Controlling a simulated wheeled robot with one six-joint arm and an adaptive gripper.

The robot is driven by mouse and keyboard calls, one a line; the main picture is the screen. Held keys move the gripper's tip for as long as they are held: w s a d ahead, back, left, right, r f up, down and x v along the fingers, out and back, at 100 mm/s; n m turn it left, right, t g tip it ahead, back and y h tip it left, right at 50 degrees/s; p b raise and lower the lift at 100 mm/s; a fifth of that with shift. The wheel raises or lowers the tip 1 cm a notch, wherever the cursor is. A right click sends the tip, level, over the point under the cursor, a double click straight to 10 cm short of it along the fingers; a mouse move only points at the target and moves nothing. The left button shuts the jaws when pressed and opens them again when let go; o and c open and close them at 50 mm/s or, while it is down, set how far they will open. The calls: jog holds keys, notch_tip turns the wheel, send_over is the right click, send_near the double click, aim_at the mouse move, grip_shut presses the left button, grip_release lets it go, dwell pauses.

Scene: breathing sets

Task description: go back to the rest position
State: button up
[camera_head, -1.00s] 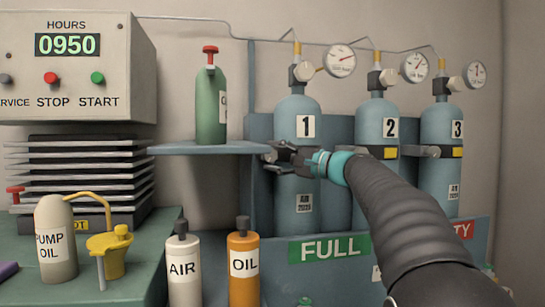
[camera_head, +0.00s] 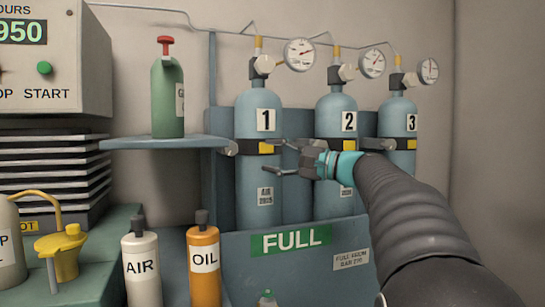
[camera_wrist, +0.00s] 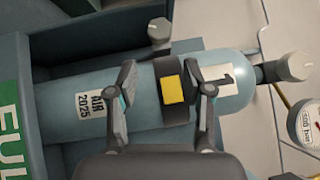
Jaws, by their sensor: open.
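My gripper (camera_head: 277,158) is open and empty, its two fingers spread. In the head view it is in front of the right side of cylinder 1 (camera_head: 260,175), at about its strap's height. In the wrist view the fingers (camera_wrist: 160,78) appear on either side of the dark strap and yellow patch (camera_wrist: 173,89) of cylinder 1 (camera_wrist: 145,110). I cannot tell how far they are from the cylinder. A grey knob (camera_head: 230,148) is at the strap's left end, apart from the fingers; it also shows in the wrist view (camera_wrist: 159,32).
Cylinder 2 (camera_head: 335,115) is partly hidden by my gripper. Cylinder 3 (camera_head: 397,125) stands further right. A shelf (camera_head: 150,143) with a green bottle (camera_head: 167,100) is at left. AIR (camera_head: 141,265) and OIL (camera_head: 204,262) bottles stand below. The FULL panel (camera_head: 240,250) crosses in front of the cylinders.

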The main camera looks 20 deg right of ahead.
notch_tip(320, 180, down, 10)
jog(key=w+d+g+h, duration=0.1)
jog(key=d+h, duration=0.1)
jog(key=h, duration=0.2)
jog(key=s+a+f+g+h+p, duration=0.15)
jog(key=s+f+g+h, duration=0.35)
jog(key=f, duration=0.7)
jog(key=s+a+f+n+g+h+p, duration=0.2)
jog(key=s+a+f+n, duration=0.3)
jog(key=s, duration=0.6)
jog(key=s+f+n+g+h+p, duration=0.1)
jog(key=s+f+n+h, duration=0.1)
jog(key=s+f, duration=0.65)
jog(key=s+a+r+n+t+p, duration=0.1)
jog(key=s+a+r+n+p, duration=0.1)
jog(key=s, duration=0.7)
notch_tip(320, 180, up, 3)
jog(key=shift+a+f+n+h+p, duration=0.2)
jog(key=shift+a+n+h+p, duration=0.15)
jog(key=shift+a+n, duration=0.6)
